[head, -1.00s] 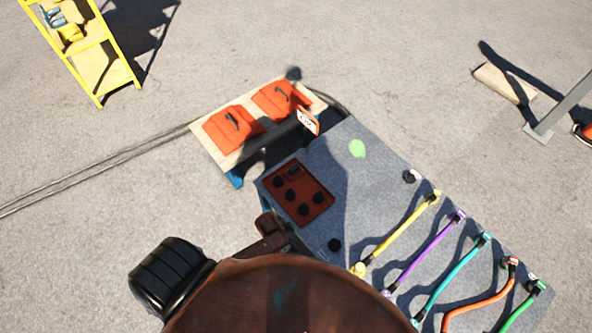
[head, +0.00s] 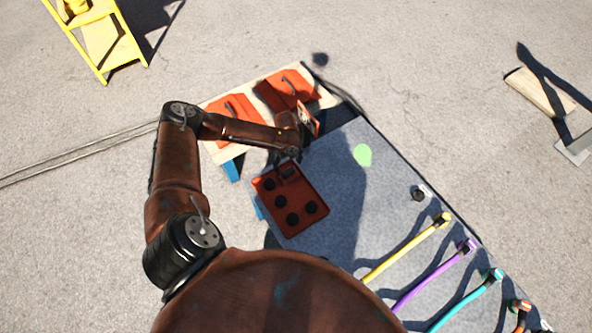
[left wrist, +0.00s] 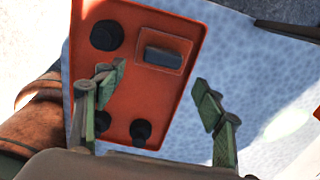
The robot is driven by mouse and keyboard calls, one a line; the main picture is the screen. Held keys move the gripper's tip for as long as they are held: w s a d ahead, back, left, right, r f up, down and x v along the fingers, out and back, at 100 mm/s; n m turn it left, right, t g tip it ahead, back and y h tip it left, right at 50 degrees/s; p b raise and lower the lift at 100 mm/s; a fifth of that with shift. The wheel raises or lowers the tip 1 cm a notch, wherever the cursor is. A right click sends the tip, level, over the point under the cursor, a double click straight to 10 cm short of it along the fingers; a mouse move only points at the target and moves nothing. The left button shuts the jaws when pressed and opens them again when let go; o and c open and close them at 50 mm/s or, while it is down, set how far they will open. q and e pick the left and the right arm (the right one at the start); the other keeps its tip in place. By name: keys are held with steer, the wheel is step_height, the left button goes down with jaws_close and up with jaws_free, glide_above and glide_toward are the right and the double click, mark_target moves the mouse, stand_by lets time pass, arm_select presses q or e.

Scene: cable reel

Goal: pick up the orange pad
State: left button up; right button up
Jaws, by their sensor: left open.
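An orange pad (head: 311,187) with several round black knobs and a dark raised block lies on the grey speckled tabletop (head: 335,165). It fills much of the left wrist view (left wrist: 165,100), where the dark block (left wrist: 165,58) sits on a small orange square. My left gripper (head: 286,165) is over the pad's upper end in the head view. I cannot tell the height gap. My right gripper is out of view.
A small sign (head: 308,119) stands near my gripper. Coloured cables, including a yellow one (head: 405,247), run across the tabletop's right. A yellow ladder (head: 104,40) is at upper left.

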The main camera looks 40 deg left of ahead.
mark_target(288, 171)
arm_select(q)
steer(key=shift+w+a, duration=0.25)
steer(key=shift+a, duration=0.4)
steer(key=shift+a+f, duration=0.1)
steer(key=shift+f, duration=0.15)
step_height(288, 171, down, 2)
steer(key=shift+w+f+b, duration=0.1)
steer(key=shift+b, duration=0.45)
steer(key=f, duration=0.1)
steer(key=f+b, duration=0.1)
steer(key=f, duration=0.2)
steer(key=shift+d+f+b, duration=0.2)
steer(key=shift+d+b, duration=0.15)
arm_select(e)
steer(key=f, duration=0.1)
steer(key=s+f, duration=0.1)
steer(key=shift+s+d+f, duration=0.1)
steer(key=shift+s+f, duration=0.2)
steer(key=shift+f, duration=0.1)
arm_select(q)
steer(key=shift+c, duration=0.2)
steer(key=c, duration=1.2)
steer(key=shift+r, duration=0.1)
